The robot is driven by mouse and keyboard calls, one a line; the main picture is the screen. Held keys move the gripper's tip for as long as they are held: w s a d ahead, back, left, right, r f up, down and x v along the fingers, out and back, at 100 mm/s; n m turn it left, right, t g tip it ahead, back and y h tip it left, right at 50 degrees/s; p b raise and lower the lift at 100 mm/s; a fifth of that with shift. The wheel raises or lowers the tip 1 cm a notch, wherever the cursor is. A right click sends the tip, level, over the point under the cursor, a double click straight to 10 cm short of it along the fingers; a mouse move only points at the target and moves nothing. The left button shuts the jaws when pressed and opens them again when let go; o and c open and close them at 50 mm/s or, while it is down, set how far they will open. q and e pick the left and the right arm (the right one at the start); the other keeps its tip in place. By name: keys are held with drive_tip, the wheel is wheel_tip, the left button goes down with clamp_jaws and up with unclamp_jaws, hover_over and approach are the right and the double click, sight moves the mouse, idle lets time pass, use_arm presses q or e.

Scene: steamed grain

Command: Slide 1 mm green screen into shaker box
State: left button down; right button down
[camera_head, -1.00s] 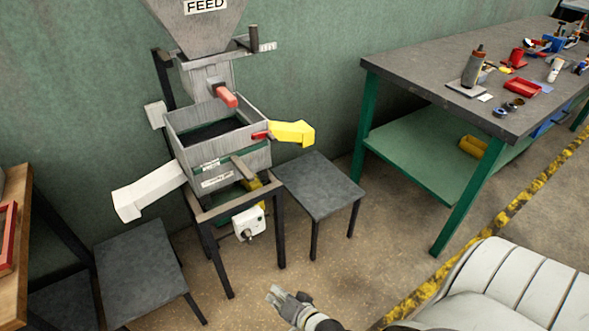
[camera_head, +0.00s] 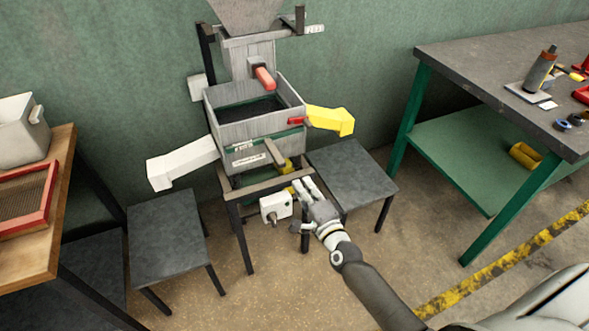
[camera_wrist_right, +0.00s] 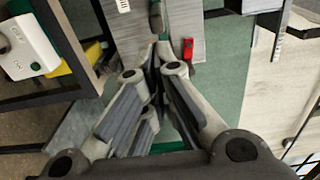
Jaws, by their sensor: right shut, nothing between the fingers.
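The shaker box (camera_head: 255,120) is an open-topped grey box on a dark-legged stand, with dark material inside. A green edge (camera_head: 268,141) runs along its front; this looks like the green screen's frame lying in the box, but how far in it sits I cannot tell. A grey-brown bar (camera_head: 275,152) sticks out at the front. My right gripper (camera_head: 303,186) is shut and empty, in front of and below the box. In the right wrist view its fingertips (camera_wrist_right: 160,55) meet just short of a bar with a green end (camera_wrist_right: 156,20); contact is unclear. My left gripper is out of view.
A white spout (camera_head: 180,163) and a yellow spout (camera_head: 330,119) stick out at the sides. A white motor box (camera_head: 276,207) sits below. Low dark stands (camera_head: 165,230) flank the machine. A red-framed screen (camera_head: 27,200) lies on the left table. A workbench (camera_head: 480,70) stands right.

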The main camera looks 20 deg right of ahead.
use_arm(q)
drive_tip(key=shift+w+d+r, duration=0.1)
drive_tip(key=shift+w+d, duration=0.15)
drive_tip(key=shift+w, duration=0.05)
use_arm(e)
drive_tip(key=w, duration=0.6)
drive_tip(key=shift+w, duration=0.35)
drive_tip(key=shift+a, duration=0.1)
